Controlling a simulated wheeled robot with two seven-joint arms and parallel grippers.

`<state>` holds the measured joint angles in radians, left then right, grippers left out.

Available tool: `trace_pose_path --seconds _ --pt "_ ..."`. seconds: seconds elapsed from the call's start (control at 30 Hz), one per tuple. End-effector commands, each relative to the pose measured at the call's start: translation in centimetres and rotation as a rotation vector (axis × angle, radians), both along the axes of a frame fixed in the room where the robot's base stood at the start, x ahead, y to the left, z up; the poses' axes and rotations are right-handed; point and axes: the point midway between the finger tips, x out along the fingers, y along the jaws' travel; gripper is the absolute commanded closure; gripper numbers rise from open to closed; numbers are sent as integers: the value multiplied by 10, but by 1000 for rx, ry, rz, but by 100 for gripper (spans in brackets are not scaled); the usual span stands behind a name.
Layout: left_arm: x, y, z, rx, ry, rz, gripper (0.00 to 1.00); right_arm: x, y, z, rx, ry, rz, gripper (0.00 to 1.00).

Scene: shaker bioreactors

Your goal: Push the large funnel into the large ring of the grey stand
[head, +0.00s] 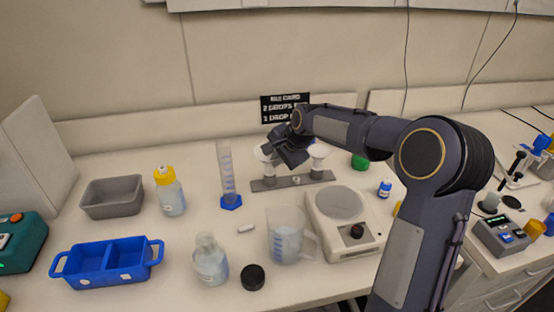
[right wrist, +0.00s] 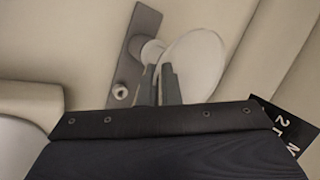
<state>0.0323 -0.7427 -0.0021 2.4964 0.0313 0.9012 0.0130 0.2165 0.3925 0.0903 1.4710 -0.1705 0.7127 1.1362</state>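The grey stand (head: 290,183) is a flat bar at the back of the table with upright white supports. A white funnel (head: 318,151) shows at its right end. At its left end another white funnel (head: 262,154) is partly covered by my right gripper (head: 272,150). In the right wrist view, a wide white funnel (right wrist: 198,65) lies just beyond my right gripper (right wrist: 159,68), beside a white support on the stand (right wrist: 128,70). The fingers are close together with a narrow gap, at the funnel's edge; whether they grip it is unclear. The ring is not clearly visible.
A balance (head: 343,222), a beaker (head: 286,240) and a graduated cylinder (head: 229,180) stand in front of and beside the stand. A rule card (head: 284,106) is behind it. Bottles, a blue tray (head: 108,277) and a grey bin (head: 112,197) are at left.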

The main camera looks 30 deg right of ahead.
Motion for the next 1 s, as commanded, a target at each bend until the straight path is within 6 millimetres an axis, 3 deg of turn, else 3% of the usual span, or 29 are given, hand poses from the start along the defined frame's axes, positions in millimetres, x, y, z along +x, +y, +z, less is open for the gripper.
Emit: trace_pose_path --seconds 0.67,0.87,1.0 --pt "0 0 -4 0 0 0 11 0 0 -6 -1 0 1 100" --pt "0 0 -4 0 0 0 11 0 0 -6 -1 0 -1 73" --pt "0 0 -4 0 0 0 11 0 0 -6 0 0 0 71"
